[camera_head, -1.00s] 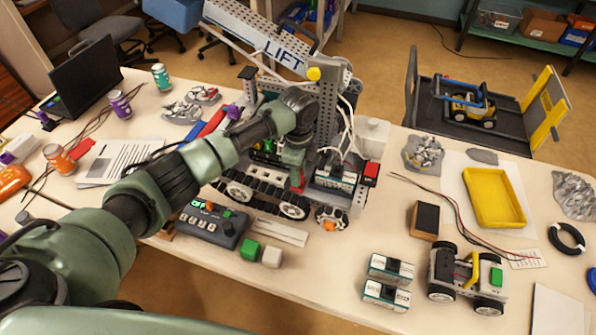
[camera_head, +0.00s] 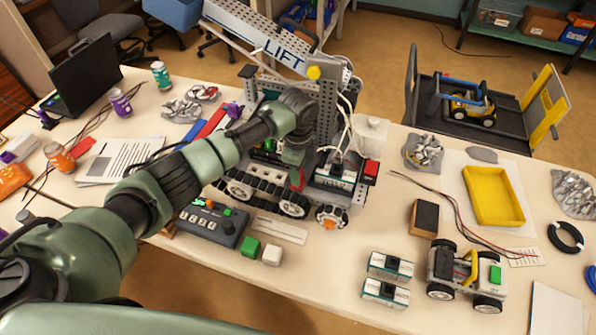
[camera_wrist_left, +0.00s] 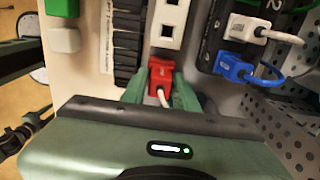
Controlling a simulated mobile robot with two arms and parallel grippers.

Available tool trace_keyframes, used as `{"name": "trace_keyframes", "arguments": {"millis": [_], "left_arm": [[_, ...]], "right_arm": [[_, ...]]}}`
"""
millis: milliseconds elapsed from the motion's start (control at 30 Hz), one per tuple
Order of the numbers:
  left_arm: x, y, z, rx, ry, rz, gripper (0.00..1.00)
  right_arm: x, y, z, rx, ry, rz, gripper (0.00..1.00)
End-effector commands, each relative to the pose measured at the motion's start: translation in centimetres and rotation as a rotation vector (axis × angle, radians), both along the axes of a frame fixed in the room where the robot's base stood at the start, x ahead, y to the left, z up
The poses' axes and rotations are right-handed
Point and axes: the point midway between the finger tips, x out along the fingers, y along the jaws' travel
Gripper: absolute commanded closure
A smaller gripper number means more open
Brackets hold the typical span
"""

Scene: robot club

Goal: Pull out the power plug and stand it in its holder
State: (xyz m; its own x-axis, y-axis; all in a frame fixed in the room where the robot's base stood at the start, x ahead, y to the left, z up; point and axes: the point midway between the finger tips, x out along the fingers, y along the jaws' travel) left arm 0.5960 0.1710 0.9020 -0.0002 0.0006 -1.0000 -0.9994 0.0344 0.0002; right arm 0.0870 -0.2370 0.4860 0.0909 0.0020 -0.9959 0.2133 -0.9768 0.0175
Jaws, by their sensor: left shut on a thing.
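A red plug (camera_wrist_left: 160,78) with a white cable sits between the green fingers of my left gripper (camera_wrist_left: 161,92) in the left wrist view. The gripper is shut on it. The plug is at the lower end of a white socket strip (camera_wrist_left: 170,22); I cannot tell whether its pins are in a socket. In the head view my left gripper (camera_head: 296,162) is at the front side of the grey LIFT robot (camera_head: 333,172), with a little red (camera_head: 299,180) showing beside it. I cannot tell which thing is the plug's holder. My right gripper is not in view.
White and blue plugs (camera_wrist_left: 240,68) with cables are close right of the red plug. A grey control box (camera_head: 212,223) and green and white blocks (camera_head: 250,247) lie in front. A small wheeled robot (camera_head: 466,275) and yellow tray (camera_head: 494,195) stand to the right.

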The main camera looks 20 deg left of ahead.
Motion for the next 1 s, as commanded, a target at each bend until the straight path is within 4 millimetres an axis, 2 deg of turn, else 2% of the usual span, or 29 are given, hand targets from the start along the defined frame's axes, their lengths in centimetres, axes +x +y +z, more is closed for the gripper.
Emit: {"name": "trace_keyframes", "arguments": {"millis": [400,433,500,833,1000], "left_arm": [[-0.01,0.00,-0.36,0.000,0.000,0.000,1.00],[-0.01,0.01,-0.36,0.000,0.000,0.000,0.65],[-0.01,0.01,-0.36,0.000,0.000,0.000,0.46],[-0.02,0.03,-0.31,0.000,0.000,0.000,0.46],[-0.02,0.03,0.38,0.000,0.000,0.000,0.46]], "right_arm": [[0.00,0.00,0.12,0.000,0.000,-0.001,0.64],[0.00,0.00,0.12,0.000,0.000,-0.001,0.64],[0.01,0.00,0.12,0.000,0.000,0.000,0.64],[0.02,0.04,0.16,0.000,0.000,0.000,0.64],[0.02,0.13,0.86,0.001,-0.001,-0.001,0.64]]}}
